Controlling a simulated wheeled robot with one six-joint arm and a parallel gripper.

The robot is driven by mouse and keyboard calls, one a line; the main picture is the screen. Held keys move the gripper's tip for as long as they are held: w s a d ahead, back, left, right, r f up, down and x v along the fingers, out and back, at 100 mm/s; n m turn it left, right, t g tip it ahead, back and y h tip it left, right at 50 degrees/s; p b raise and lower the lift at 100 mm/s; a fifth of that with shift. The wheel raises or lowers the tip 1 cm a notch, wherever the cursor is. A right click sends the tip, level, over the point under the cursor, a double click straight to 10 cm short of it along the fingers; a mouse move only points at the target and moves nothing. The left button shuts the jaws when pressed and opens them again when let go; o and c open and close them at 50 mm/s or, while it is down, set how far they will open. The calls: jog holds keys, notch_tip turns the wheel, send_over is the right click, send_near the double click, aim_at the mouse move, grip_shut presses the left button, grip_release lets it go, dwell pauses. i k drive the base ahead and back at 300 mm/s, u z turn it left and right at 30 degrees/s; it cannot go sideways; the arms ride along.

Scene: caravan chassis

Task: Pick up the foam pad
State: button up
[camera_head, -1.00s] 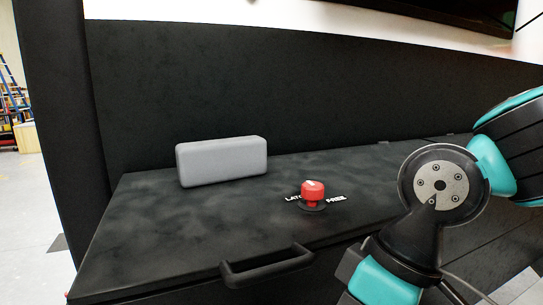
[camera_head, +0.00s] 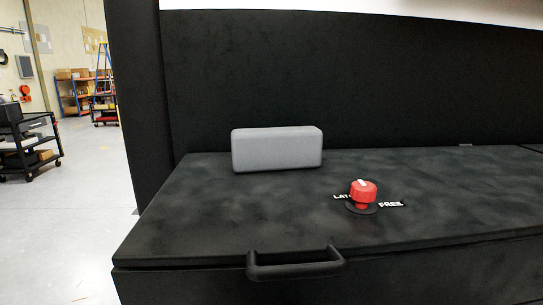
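The foam pad (camera_head: 277,150) is a light grey block with rounded edges. It stands on its long side on the black lid, towards the back and close to the black back wall. Nothing touches it from the front or from above. My gripper is not in the head view, and no part of my arm shows.
The black lid (camera_head: 240,215) has a red latch knob (camera_head: 362,192) to the right of the pad, beside white lettering. A black handle (camera_head: 296,264) sticks out at the front edge. Open floor (camera_head: 85,215) lies at left, with a black cart (camera_head: 28,148) beyond.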

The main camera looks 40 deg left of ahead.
aim_at(253, 150)
jog(key=k, duration=0.2)
jog(key=u, duration=0.9)
